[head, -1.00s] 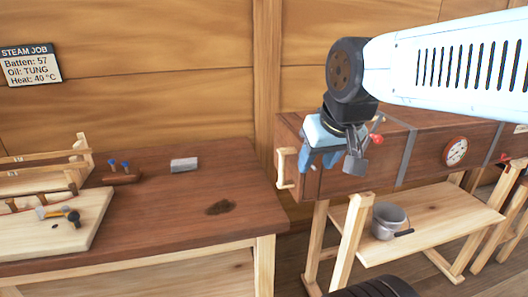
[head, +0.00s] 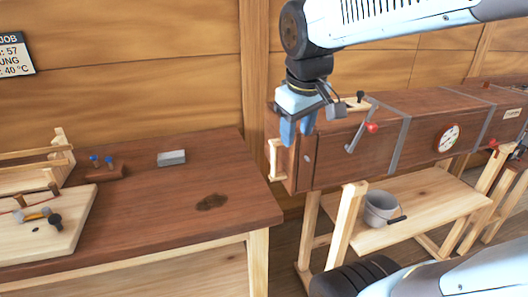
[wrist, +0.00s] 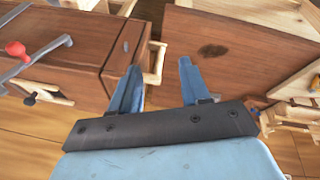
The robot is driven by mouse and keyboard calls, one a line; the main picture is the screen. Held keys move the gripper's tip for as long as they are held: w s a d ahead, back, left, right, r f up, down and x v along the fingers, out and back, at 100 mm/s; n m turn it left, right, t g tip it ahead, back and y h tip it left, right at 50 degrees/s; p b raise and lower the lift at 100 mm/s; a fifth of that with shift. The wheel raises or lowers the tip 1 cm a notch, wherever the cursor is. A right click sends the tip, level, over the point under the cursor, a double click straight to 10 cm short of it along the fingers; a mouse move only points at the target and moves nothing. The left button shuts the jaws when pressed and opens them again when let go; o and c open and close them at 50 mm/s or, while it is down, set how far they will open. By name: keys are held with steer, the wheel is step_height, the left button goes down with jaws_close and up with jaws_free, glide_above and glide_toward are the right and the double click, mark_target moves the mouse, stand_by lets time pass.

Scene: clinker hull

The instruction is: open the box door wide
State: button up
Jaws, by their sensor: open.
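The box is a long brown wooden chest (head: 425,115) with grey metal bands on a wooden stand. Its door (head: 308,172) is the left end, shown closed against the box, with a pale wooden handle (head: 275,160) on its outer side. The handle also shows in the wrist view (wrist: 158,62), between and beyond the fingertips. A lever with a red knob (head: 371,127) is on the box's front, right of the door. My gripper (head: 297,134) is open and empty, pointing down near the door end, up and right of the handle. It does not visibly touch the handle.
A dark workbench (head: 150,225) stands left of the box, its right end close to the handle. It bears a grey block (head: 171,158) and a pale board with tools (head: 45,222). A metal bucket (head: 380,207) is on the shelf below the box. A wall is behind.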

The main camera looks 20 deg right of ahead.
steer(key=w+a+n+g+h, duration=0.2)
steer(key=w+n, duration=0.4)
steer(key=w, duration=0.2)
steer(key=n+g+h, duration=0.1)
steer(key=n+g, duration=0.2)
steer(key=n, duration=0.3)
glide_toward(273, 153)
steer(key=x, duration=0.7)
steer(key=w+x, duration=0.1)
steer(key=x, duration=0.3)
steer(key=shift+d, duration=0.15)
steer(key=shift+c, duration=0.2)
jaws_close()
steer(key=shift+h, duration=0.3)
steer(key=shift+w+r, duration=0.1)
